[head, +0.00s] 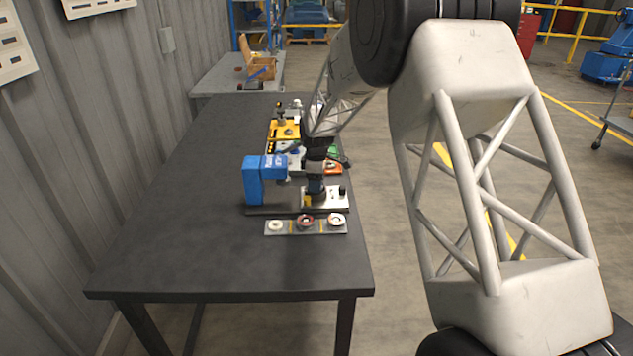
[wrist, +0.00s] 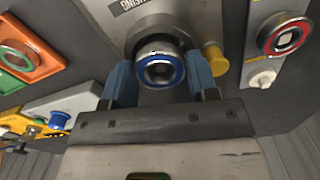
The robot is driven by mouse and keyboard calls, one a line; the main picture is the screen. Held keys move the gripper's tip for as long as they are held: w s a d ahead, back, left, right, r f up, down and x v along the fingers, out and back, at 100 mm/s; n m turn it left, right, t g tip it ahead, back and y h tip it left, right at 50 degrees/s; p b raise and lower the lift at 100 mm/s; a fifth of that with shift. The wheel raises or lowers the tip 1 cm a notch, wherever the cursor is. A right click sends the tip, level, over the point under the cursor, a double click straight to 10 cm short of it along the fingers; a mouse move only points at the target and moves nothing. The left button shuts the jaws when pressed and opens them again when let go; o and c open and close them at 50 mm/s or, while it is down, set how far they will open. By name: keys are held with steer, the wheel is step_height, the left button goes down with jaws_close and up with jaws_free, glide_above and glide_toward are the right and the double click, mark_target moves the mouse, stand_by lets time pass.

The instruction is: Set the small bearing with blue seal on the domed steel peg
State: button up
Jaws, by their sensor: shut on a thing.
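My gripper (wrist: 160,82) is shut on the small bearing with blue seal (wrist: 161,84), whose blue ring faces the camera between the two blue fingertips. A round silvery metal part (wrist: 148,22) shows behind the bearing; I cannot tell whether the two touch. The bearing's bore is dark with a greyish middle, and I cannot tell whether the domed steel peg is inside it. In the head view my gripper (head: 315,186) is low over a steel plate (head: 327,204), and it hides the bearing and whatever is under it.
A blue press-like stand (head: 254,184) rises just left of my gripper. A yellow peg (wrist: 213,58) stands close by the right finger. A tray (head: 292,231) with ring parts, including a red-sealed bearing (wrist: 285,36), lies nearer. Coloured fixtures (head: 285,131) stand farther back. The table's left side is clear.

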stand_by(0.3)
steer(key=o, duration=1.4)
steer(key=shift+r, duration=0.2)
steer(key=shift+r, duration=3.75)
steer(key=shift+s+r, duration=0.1)
